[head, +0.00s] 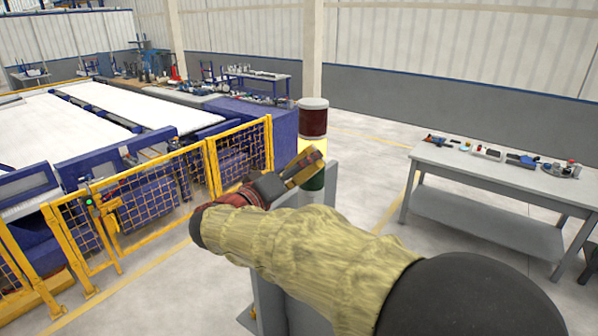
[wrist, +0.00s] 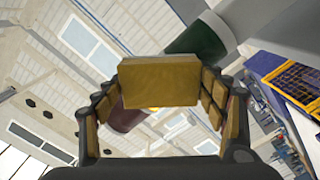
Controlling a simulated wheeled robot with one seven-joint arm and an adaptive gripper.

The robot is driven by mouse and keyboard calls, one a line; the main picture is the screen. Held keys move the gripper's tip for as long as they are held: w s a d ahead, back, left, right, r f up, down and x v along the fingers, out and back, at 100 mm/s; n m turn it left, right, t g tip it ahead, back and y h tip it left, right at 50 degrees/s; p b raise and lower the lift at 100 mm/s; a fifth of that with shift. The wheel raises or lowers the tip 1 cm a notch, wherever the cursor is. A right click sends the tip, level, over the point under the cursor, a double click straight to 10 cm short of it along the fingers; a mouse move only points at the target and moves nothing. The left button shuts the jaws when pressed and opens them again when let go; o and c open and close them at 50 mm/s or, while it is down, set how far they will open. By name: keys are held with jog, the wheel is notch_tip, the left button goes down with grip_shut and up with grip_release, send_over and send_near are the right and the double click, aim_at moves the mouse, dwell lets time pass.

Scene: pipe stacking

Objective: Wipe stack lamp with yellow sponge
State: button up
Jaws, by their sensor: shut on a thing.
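The stack lamp (head: 313,118) stands upright on a grey post, with a dark red section on top, a bright yellow one in the middle and a dark green one below. My gripper (head: 303,167) is at the lamp's middle and covers part of it. The yellow sponge (wrist: 160,82) is held between the fingers in the wrist view. Behind it, the lamp (wrist: 200,42) runs diagonally, green at upper right and red at lower left; the sponge hides most of its middle. I cannot tell whether the sponge touches the lamp.
A grey workbench (head: 490,185) with small tools stands at the right. A yellow mesh fence (head: 150,190) guards blue-and-white machinery at the left. Open floor (head: 365,160) lies between the lamp and the workbench.

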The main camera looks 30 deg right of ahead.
aim_at(288, 165)
jog(key=shift+d+f+b, duration=0.1)
jog(key=shift+b, duration=0.55)
jog(key=shift+w, duration=0.15)
jog(key=shift+w+a+b, duration=0.35)
jog(key=shift+w+b, duration=0.1)
jog(key=shift+w, duration=0.45)
jog(key=shift+w+a+b, duration=0.35)
jog(key=shift+w+b, duration=0.1)
jog(key=shift+w, duration=0.45)
jog(key=b+v, duration=0.2)
jog(key=shift+s+a, duration=0.1)
jog(key=shift+a, duration=0.15)
jog(key=shift+b+v, duration=0.95)
jog(key=shift+v, duration=0.7)
jog(key=shift+a, duration=0.1)
